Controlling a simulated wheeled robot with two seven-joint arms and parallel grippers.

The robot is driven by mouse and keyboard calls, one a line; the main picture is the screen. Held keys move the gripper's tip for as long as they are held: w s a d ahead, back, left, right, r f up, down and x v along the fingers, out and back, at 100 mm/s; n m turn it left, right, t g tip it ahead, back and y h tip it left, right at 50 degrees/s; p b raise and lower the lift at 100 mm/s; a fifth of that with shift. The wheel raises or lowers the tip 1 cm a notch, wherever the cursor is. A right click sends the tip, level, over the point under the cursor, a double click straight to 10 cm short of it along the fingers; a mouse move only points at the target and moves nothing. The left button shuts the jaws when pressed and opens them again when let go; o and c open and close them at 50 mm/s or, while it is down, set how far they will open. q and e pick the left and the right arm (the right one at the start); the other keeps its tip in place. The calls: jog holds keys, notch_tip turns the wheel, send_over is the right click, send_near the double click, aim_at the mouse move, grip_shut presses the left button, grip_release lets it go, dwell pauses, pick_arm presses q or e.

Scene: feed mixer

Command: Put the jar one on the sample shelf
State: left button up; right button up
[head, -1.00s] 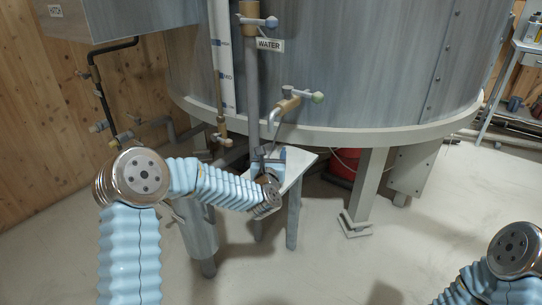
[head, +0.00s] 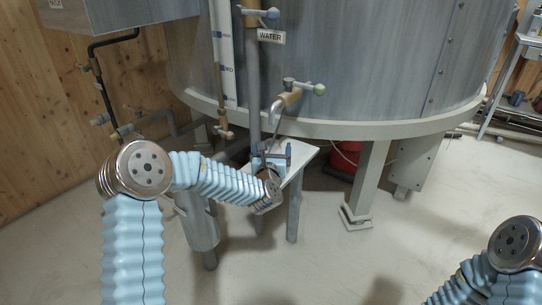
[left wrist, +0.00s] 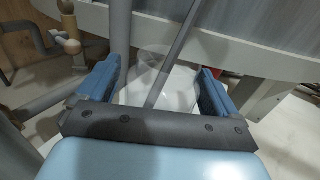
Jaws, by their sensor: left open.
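My left gripper (head: 273,156) is over the small white-topped stand (head: 306,155) under the tank's rim. In the left wrist view the two blue fingers of the left gripper (left wrist: 161,70) are open and wide apart. Between and beyond them is a faint, clear, rounded shape (left wrist: 150,62), possibly a glass jar, above the white top (left wrist: 178,85). Its outline is too faint to say whether it touches a finger. In the head view my gripper hides that spot. I cannot make out a labelled sample shelf. My right gripper is outside the views; only that arm's joint shows.
A vertical pipe (head: 253,90) runs close by my gripper. A red container (head: 343,162) is under the tank. Floor is open at the right.

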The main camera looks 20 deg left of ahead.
pick_arm(q)
jog(key=s+d+b, duration=0.2)
jog(key=s, duration=0.9)
jog(key=shift+s, duration=0.4)
